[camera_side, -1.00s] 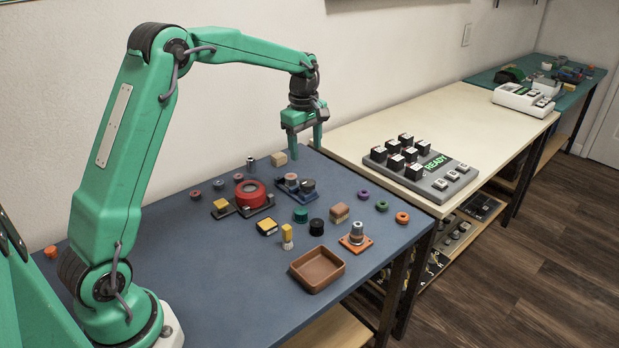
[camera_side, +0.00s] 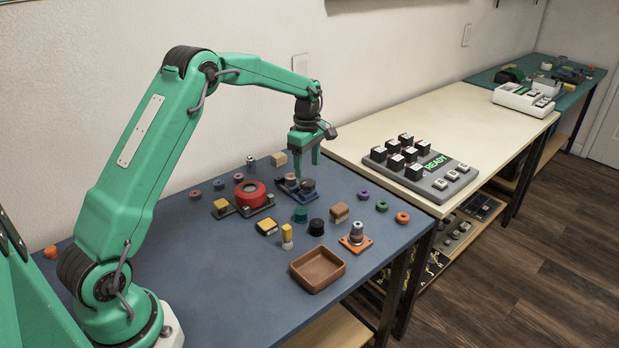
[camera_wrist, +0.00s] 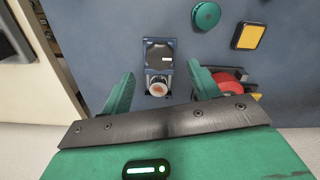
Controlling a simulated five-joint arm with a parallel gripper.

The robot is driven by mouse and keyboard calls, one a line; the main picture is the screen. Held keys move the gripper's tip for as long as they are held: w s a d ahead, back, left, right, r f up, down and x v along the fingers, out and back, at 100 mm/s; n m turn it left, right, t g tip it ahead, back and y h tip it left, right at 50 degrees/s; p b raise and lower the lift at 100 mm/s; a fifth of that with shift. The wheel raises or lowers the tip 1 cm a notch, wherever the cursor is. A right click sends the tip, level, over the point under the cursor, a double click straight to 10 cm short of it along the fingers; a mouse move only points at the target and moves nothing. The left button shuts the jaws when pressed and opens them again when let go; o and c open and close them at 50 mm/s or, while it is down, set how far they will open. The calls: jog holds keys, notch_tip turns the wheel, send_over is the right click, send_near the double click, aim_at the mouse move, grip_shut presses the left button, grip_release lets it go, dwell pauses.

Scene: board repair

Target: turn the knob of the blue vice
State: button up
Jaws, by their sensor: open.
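The blue vice (camera_side: 299,192) stands on the blue-grey bench, with a dark round-topped block in it. In the wrist view the vice (camera_wrist: 146,48) is upright in the middle, and its knob (camera_wrist: 158,86) shows as a pale, reddish-centred round end nearest me. My gripper (camera_side: 305,168) is pointing down just above the vice in the side view. In the wrist view my gripper (camera_wrist: 161,70) is open, one finger on each side of the knob, with gaps on both sides. I cannot tell whether the fingertips are level with the knob.
A red round part (camera_side: 250,192) on a dark holder stands close to the left of the vice in the side view. A wooden block (camera_side: 279,159) lies behind. Green (camera_side: 301,215) and black (camera_side: 317,226) round parts stand in front. A brown tray (camera_side: 317,268) is nearer the front edge.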

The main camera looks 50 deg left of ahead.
aim_at(307, 182)
jog(key=shift+f, duration=2.55)
jog(key=c, duration=1)
jog(key=shift+o, duration=0.2)
